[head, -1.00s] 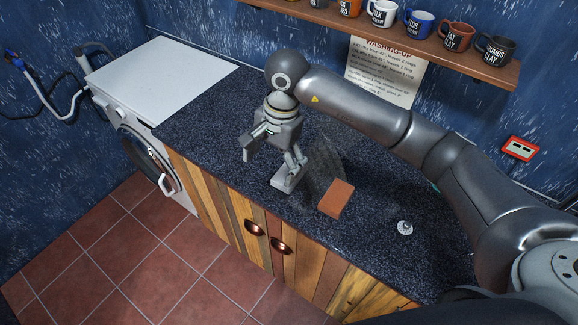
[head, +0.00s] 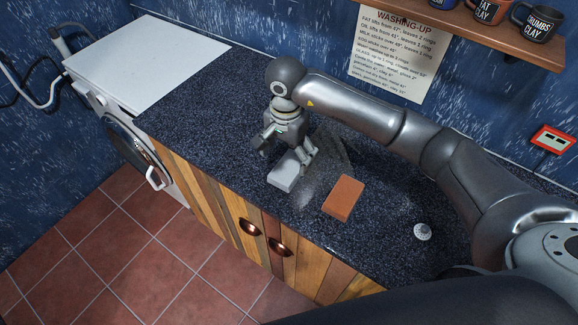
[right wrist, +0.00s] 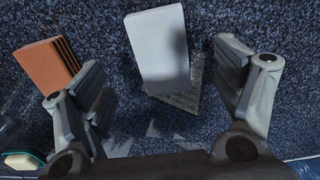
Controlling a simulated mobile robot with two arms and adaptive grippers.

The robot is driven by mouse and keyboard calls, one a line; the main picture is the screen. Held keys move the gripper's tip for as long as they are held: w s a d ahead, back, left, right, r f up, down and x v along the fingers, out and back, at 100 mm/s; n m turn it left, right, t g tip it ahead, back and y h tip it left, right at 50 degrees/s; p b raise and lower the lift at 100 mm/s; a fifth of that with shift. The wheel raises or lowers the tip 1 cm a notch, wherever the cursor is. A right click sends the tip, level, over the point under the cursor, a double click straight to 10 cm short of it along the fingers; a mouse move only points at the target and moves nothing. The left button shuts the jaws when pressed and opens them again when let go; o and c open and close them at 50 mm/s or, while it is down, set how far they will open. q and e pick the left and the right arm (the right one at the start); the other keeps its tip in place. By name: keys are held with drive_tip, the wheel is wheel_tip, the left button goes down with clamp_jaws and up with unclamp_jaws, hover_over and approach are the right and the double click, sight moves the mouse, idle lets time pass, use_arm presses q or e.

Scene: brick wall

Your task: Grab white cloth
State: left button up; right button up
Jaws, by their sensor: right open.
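The white cloth (head: 285,172) looks like a small pale rectangular block lying on the dark speckled worktop, near its front edge. My right gripper (head: 285,155) is open and empty above and just behind it. In the right wrist view the cloth (right wrist: 158,45) shows between and beyond the two spread fingers (right wrist: 162,68), somewhat nearer the right finger's side at its lower end. A shadow falls on its right part. I see no contact between the fingers and the cloth. My left gripper is not in view.
An orange-brown block (head: 343,198) lies right of the cloth; its edge looks layered in the wrist view (right wrist: 45,66). A small round grey-white item (head: 422,232) sits farther right. A washing machine (head: 150,55) stands left. A mug shelf (head: 500,35) hangs above.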

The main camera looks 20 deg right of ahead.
sight(287, 168)
wheel_tip(287, 168, down, 6)
drive_tip(key=p, duration=0.2)
drive_tip(key=shift+w+d+r+p, duration=0.15)
drive_tip(key=shift+r+p, duration=0.1)
drive_tip(key=shift+p, duration=0.1)
drive_tip(key=shift+f, duration=0.25)
drive_tip(key=c, duration=1)
